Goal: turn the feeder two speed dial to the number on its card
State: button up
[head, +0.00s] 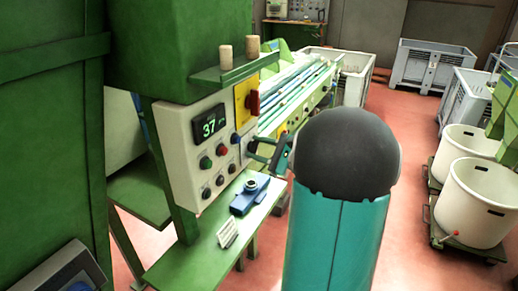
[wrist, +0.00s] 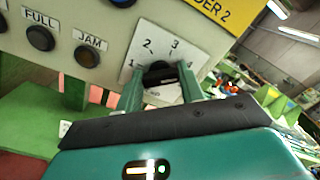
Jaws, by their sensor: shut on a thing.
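The feeder two speed dial is a black knob (wrist: 158,73) on a white plate marked 1 to 4, under a yellow label ending in "DER 2" (wrist: 213,9) in the wrist view. My gripper (wrist: 160,84) has a green finger on each side of the knob and is shut on it. The knob's pointer is too dark to read. In the head view my gripper (head: 262,150) is at the right edge of the control panel (head: 188,155), and the knob is hidden there. No card with a readable number shows.
The panel has a display (head: 209,125) reading 37, several buttons and a red switch (head: 253,102).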

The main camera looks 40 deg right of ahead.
jog(key=o, duration=1)
jog(key=v, duration=1.3)
jog(key=shift+s, duration=0.4)
